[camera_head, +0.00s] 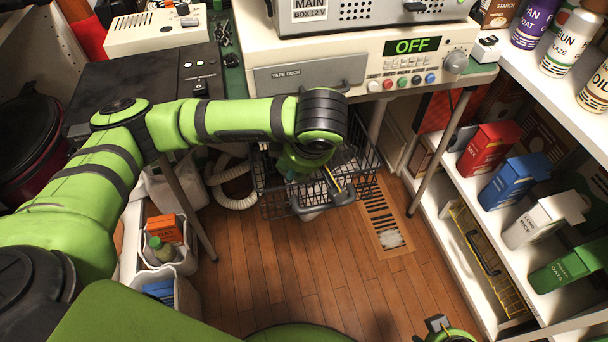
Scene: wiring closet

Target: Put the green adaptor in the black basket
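The black wire basket (272,203) hangs or stands under the bench, below the tape deck unit. My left arm reaches across from the left and bends down over it. My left gripper (324,201) is at the basket's front part, its fingertips spread apart, with nothing clearly seen between them. I cannot make out a green adaptor; it may be hidden by my arm or the basket wires. My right gripper (437,326) shows only in part at the bottom edge, away from the basket, and its finger opening is unclear.
A tape deck unit (310,75) with an OFF display sits on the bench above the basket. Shelves with cartons (488,148) stand at the right. White bins (172,250) stand at lower left. A floor vent (383,222) lies in open wooden floor.

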